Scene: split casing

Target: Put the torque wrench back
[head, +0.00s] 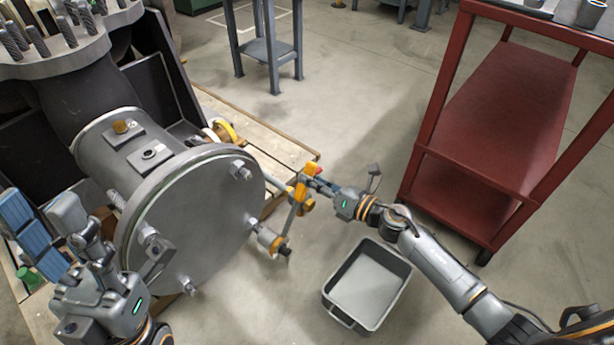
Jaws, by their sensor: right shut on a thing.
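The torque wrench (297,207) is a grey bar with orange parts. It slants down from my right gripper to a grey socket-like cylinder (268,239) beside the right edge of the round flange cover (198,222). I cannot tell whether this end touches a bolt. My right gripper (317,181) is shut on the wrench near its upper orange end, and its fingers are partly hidden. My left gripper (112,238) is at the lower left, in front of the casing's left side. Its fingers look spread and nothing shows between them.
The grey casing (105,125) lies over a wooden pallet (262,135). A grey bin (369,285) stands on the floor below my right arm. A red cart (500,110) is at the right, and a grey stand (268,50) at the back. Floor between them is clear.

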